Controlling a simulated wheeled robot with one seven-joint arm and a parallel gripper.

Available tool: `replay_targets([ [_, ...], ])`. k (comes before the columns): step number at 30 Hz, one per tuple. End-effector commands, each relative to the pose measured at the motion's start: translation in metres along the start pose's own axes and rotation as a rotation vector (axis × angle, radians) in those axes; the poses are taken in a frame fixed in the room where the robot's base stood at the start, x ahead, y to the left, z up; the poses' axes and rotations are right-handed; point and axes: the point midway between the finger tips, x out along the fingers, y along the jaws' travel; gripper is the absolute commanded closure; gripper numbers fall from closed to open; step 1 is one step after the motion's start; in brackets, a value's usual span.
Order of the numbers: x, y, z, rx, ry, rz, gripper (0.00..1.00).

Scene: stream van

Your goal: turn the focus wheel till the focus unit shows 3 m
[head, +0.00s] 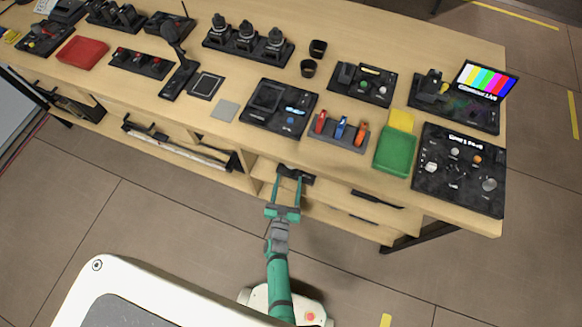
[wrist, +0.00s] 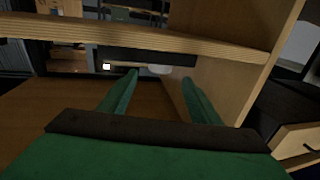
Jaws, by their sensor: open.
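My gripper (head: 289,183) is open, low at the front edge of the long wooden desk, by the shelf under its top. In the wrist view its two green fingers (wrist: 157,88) stand apart with nothing between them. I cannot tell for sure which unit is the focus unit, and no "3 m" reading is legible. Candidates on the desk are a black unit with a small blue display (head: 278,108), a black panel with several knobs (head: 460,170) at the front right, and a black unit with small coloured buttons (head: 362,84). My gripper touches none of these.
Near the front edge are a rack with red, blue and orange items (head: 339,131) and a green block (head: 395,150). A colour-bar screen (head: 486,80) stands at the right. In the wrist view a wooden board edge (wrist: 130,43) crosses above my fingers, with an upright panel (wrist: 235,70) to the right.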

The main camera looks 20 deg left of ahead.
Motion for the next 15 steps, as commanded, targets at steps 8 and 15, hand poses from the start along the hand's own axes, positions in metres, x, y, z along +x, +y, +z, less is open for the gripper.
replay_targets([
  [8,0.047,-0.001,-0.001,0.001,0.001,-0.001,0.43],
  [15,0.065,0.000,0.000,0.001,0.000,-0.001,0.43],
])
